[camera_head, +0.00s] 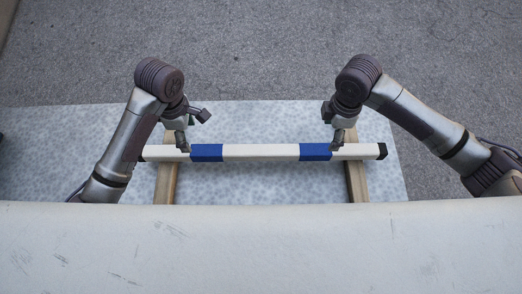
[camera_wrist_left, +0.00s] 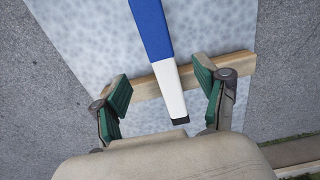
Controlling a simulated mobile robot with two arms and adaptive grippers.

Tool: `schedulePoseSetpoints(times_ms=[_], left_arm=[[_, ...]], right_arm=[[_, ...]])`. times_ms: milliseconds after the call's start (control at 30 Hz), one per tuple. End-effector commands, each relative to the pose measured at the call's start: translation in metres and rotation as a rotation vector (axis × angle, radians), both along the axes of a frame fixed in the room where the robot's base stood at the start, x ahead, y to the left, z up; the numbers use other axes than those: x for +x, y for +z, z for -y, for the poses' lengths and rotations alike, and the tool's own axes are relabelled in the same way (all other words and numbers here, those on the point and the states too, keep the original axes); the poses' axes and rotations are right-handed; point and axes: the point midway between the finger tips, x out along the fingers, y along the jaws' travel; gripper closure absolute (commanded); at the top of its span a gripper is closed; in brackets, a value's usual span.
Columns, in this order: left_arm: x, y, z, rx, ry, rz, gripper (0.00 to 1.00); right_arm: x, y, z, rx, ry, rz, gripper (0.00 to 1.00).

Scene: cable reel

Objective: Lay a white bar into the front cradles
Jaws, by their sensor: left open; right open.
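The white bar (camera_head: 260,151) with two blue bands and black end caps lies level, crossing over two wooden beams. In the left wrist view the bar (camera_wrist_left: 172,92) points its capped end between my left fingers. My left gripper (camera_head: 184,146) is at the bar's left part, just outside the left blue band; in the left wrist view its green-padded fingers (camera_wrist_left: 161,74) stand wide apart. My right gripper (camera_head: 337,146) is at the bar just outside the right blue band, open. Whether the bar rests in cradles is hidden; no cradle shows clearly.
The left wooden beam (camera_head: 165,184) and right wooden beam (camera_head: 356,183) stand on a speckled light surface (camera_head: 262,184). A pale worn surface (camera_head: 262,250) fills the near side. Grey ground (camera_head: 260,50) beyond is clear.

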Motion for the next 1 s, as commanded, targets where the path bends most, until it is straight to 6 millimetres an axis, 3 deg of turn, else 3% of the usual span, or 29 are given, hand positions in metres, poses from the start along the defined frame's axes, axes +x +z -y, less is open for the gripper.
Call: schedulePoseSetpoints(times_ms=[300,500,700,1000], left_arm=[[0.000,-0.063,-0.002,0.005,-0.001,-0.001,0.27],[0.000,-0.092,-0.002,0.005,-0.001,0.000,0.27],[0.001,-0.103,-0.002,0.004,-0.001,0.002,0.27],[0.001,-0.104,-0.001,0.004,-0.001,0.003,0.29]], right_arm=[[-0.001,-0.065,0.000,-0.001,-0.001,-0.005,0.27],[-0.001,-0.093,0.000,-0.001,0.000,-0.003,0.27],[0.000,-0.104,0.000,-0.001,0.000,0.000,0.27],[0.000,-0.105,0.000,-0.001,0.000,0.000,0.29]])
